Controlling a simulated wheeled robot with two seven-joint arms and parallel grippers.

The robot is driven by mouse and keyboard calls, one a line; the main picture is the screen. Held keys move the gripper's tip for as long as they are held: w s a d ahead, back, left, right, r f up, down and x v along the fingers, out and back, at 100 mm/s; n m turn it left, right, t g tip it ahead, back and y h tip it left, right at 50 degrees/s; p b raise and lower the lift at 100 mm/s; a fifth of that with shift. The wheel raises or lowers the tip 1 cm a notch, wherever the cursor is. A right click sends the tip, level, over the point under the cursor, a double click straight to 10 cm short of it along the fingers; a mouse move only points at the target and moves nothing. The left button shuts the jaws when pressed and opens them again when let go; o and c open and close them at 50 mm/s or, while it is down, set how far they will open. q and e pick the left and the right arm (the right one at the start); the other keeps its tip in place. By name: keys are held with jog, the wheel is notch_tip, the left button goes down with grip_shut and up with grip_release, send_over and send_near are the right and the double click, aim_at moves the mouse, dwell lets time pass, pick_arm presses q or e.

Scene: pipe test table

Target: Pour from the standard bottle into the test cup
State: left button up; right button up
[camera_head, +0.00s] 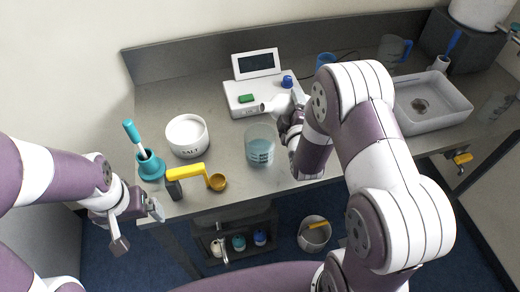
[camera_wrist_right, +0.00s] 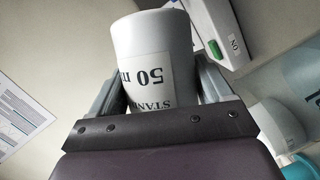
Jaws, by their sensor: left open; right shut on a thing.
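The white standard bottle (camera_head: 273,105) lies tilted in my right gripper (camera_head: 294,112), its narrow end toward the left, above the table. In the right wrist view the bottle (camera_wrist_right: 152,48) shows a label reading "50" and "STAN", between the two fingers (camera_wrist_right: 160,95). The test cup (camera_head: 260,146), a clear beaker with a dark-printed label and bluish tint, stands upright on the table, below and slightly left of the bottle. No stream of liquid shows. My left gripper (camera_head: 137,228) is open and empty, off the table's front left.
A white meter (camera_head: 245,97) with a screen and green button stands behind the bottle. A white sink basin (camera_head: 435,115) is at right.

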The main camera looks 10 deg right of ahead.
dwell(0.4)
jog(key=shift+f+b, duration=0.1)
jog(key=shift+b, duration=0.2)
dwell(0.5)
jog(key=shift+d+f+n+b, duration=0.1)
jog(key=shift+n+b, duration=0.3)
jog(key=shift+n, duration=0.1)
jog(key=shift+f+t+b, duration=0.1)
jog(key=shift+t+b, duration=0.2)
jog(key=shift+b, duration=0.15)
jog(key=shift+f+n, duration=0.1)
jog(key=shift+n, duration=0.2)
